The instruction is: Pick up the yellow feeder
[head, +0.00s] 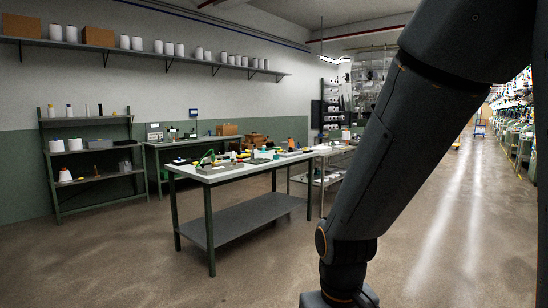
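The worktable (216,178) stands in the middle of the view with many small coloured parts on its top. Small yellow spots show among the green, dark and orange parts there. They are too small to tell which, if any, is the yellow feeder. My arm crosses the right side of the view and runs down past the bottom edge. My gripper is out of view, so its opening and anything in it are hidden.
A green-framed shelf (94,150) stands at the left wall, and a bench (154,147) stands behind the table. A long wall shelf (150,51) holds white cones and boxes. Knitting machines (525,115) line the far right. The floor (130,260) before the table is clear.

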